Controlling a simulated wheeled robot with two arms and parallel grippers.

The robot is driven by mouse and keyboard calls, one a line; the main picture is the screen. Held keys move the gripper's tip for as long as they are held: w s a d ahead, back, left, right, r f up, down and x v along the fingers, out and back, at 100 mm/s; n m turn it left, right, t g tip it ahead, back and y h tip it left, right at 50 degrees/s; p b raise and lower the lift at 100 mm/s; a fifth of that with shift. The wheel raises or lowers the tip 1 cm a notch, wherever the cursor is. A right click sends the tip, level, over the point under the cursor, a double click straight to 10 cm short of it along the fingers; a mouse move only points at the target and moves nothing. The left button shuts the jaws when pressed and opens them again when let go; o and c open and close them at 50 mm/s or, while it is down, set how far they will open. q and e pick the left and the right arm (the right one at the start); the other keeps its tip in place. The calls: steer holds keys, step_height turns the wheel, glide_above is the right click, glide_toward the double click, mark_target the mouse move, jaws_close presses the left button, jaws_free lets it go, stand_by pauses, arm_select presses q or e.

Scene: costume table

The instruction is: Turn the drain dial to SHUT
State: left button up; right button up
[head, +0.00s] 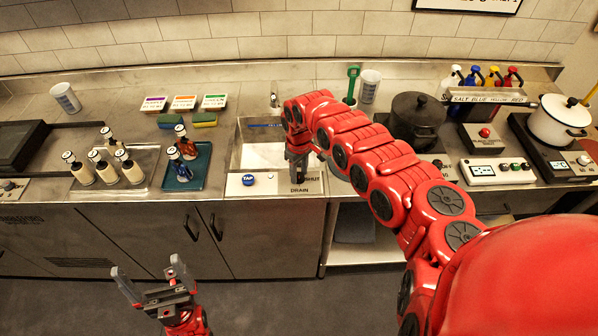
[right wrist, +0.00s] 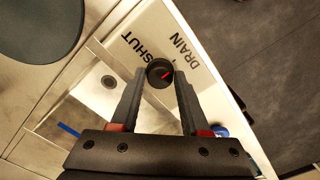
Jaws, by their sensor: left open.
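The drain dial (right wrist: 159,72) is a small round black knob with a red pointer mark, on the pale panel (right wrist: 150,33) lettered SHUT and DRAIN. In the right wrist view the red mark slants toward the upper right of the picture. My right gripper (right wrist: 160,76) is at the dial, one dark fingertip on each side. The dial nearly fills the gap; I cannot tell whether the fingers press on it. In the head view this gripper (head: 298,172) reaches down at the sink's front edge and hides the dial. My left gripper (head: 152,270) is open and empty, low in front of the cabinets.
A blue TAP knob (head: 248,179) sits left of the dial on the same panel. The sink (head: 262,155) lies behind it. A blue tray (head: 183,178) with bottles stands to the left. A black pot (head: 416,118) stands to the right, beyond my right arm.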

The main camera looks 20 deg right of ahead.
jaws_close()
steer(key=shift+n, duration=0.3)
steer(key=n+b, duration=0.2)
steer(key=n, duration=0.1)
steer(key=shift+f+n, duration=0.15)
steer(key=shift+n, duration=0.25)
steer(key=n+b, duration=0.3)
steer(key=n, duration=0.2)
steer(key=shift+w+d, duration=0.1)
steer(key=n+b, duration=0.3)
steer(key=n, duration=0.1)
steer(key=shift+n, duration=0.4)
steer(key=shift+n+b, duration=1.35)
steer(key=shift+n, duration=0.45)
steer(key=shift+r, duration=0.2)
